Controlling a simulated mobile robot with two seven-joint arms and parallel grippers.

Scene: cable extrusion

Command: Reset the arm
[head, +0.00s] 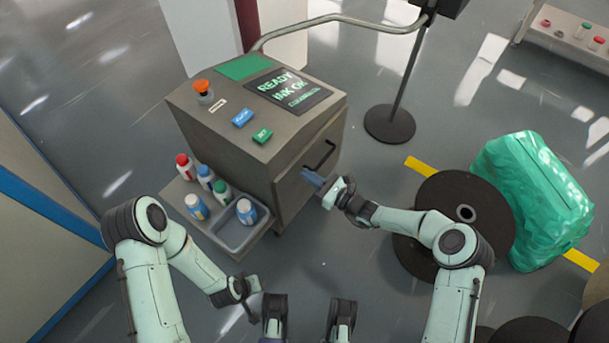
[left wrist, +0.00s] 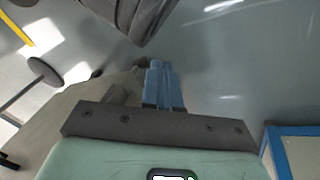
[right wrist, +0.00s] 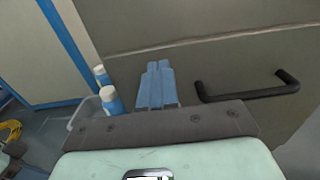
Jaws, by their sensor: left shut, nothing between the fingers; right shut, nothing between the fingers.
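My right gripper (head: 312,180) is shut and empty, its blue fingers close to the front of the grey machine cabinet (head: 306,195) beside the dark door handle (head: 320,158). In the right wrist view the shut fingers (right wrist: 157,85) stand left of the handle (right wrist: 247,88), apart from it in the picture. My left arm hangs low at the bottom centre of the head view, where its fingers are hard to make out. In the left wrist view the left gripper's blue fingers (left wrist: 163,85) are together with nothing between them, over the grey floor.
Several capped bottles stand on the cabinet's side shelf, one in a grey tray (head: 229,236). A dark reel (head: 420,195) and a green wrapped bundle (head: 530,200) are at right. A stand with a round base (head: 390,124) is behind. Floor between stand and cabinet is clear.

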